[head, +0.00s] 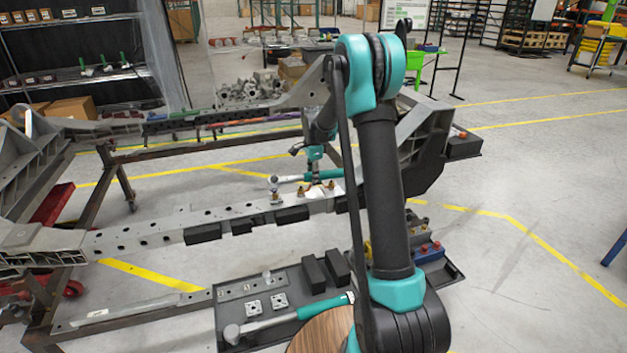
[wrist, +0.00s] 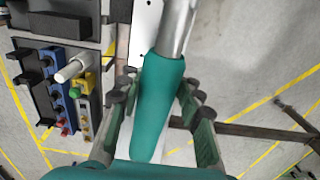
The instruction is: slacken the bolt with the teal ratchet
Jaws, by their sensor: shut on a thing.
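My gripper (head: 314,172) is shut around the teal handle of a ratchet (head: 290,179), above the chassis rail (head: 150,231). The ratchet lies roughly level, its silver head pointing left. The head is right over a bolt (head: 275,196) standing on the rail; I cannot tell whether it is fully seated. Two more brass-coloured bolts (head: 301,193) stand to the right along the rail. In the wrist view the teal handle (wrist: 160,105) runs between both fingers, its metal shaft leaving at the top; the head is out of that view.
A second teal-handled ratchet (head: 268,323) lies in a dark tray (head: 228,297) with square plates and black blocks, below the rail. A blue holder with red knobs (head: 430,250) stands right of my arm. The chassis's far rail (head: 235,111) runs behind. Open floor lies to the right.

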